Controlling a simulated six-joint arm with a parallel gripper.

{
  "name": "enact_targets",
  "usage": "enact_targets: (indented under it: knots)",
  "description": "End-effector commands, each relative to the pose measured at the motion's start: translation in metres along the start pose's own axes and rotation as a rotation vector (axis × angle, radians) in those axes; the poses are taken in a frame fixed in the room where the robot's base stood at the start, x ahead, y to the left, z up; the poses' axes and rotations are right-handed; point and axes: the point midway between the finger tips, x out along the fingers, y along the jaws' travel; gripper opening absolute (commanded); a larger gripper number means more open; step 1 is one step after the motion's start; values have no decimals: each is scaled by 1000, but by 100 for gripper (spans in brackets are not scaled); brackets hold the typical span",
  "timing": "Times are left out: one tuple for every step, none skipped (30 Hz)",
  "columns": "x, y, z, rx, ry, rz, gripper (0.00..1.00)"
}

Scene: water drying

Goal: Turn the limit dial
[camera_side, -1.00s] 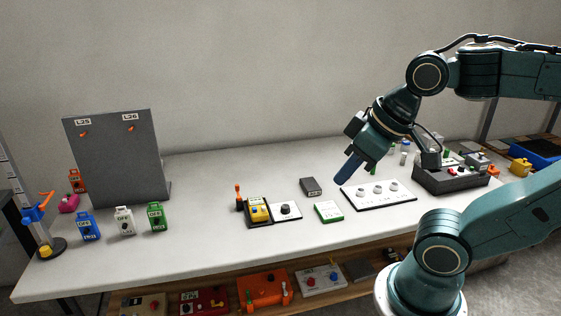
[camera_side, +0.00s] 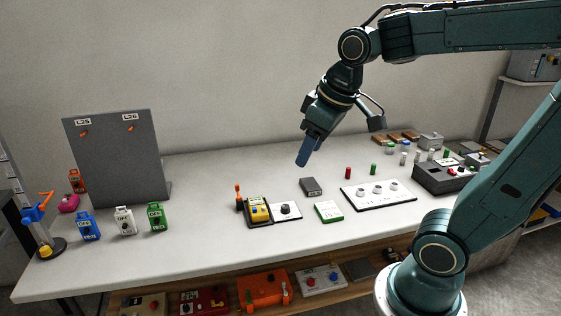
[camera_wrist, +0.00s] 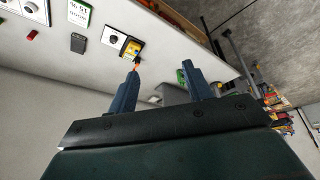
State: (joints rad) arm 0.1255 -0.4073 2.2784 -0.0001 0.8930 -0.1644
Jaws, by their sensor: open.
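A black dial (camera_side: 285,209) sits on a small white plate (camera_side: 294,216) at the middle front of the bench, right beside a yellow device (camera_side: 258,212). The dial also shows in the wrist view (camera_wrist: 113,39). A white panel (camera_side: 350,203) with several pale knobs lies further right. I cannot read which of these is labelled as the limit dial. My gripper (camera_side: 304,160) is open and empty, raised above the bench behind the dark grey box. In the wrist view its two fingers (camera_wrist: 160,70) are apart with nothing between them.
A dark grey box (camera_side: 311,187) and a green-edged card (camera_side: 328,211) lie near the plate. An orange-topped lever (camera_side: 239,197) stands left of the yellow device. A tall grey board (camera_side: 117,158) and padlock-like tags stand at left. A black control box (camera_side: 440,179) sits at right.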

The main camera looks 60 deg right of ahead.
Motion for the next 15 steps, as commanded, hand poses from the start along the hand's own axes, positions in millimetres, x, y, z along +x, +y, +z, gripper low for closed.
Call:
enact_targets:
  knots:
    - [6, 6, -9, -1, -18, 3, 50]
    - [9, 9, -14, -5, -26, 4, 50]
    - [13, 14, -20, -9, -36, 6, 50]
    - [16, 18, -25, -11, -45, 7, 50]
    - [20, 21, -30, -15, -53, 8, 50]
    - [25, 26, -36, -19, -64, 9, 50]
    - [28, 30, -40, -22, -72, 10, 50]
    - [32, 34, -45, -26, -80, 11, 50]
    - [38, 39, -50, -29, -91, 11, 50]
    - [43, 44, -54, -32, -99, 11, 50]
    - [47, 48, -58, -35, -107, 11, 50]
    - [53, 54, -63, -39, -117, 11, 50]
    - [58, 58, -67, -42, -125, 10, 50]
    - [63, 63, -70, -44, -133, 10, 50]
    - [70, 68, -74, -49, -144, 9, 50]
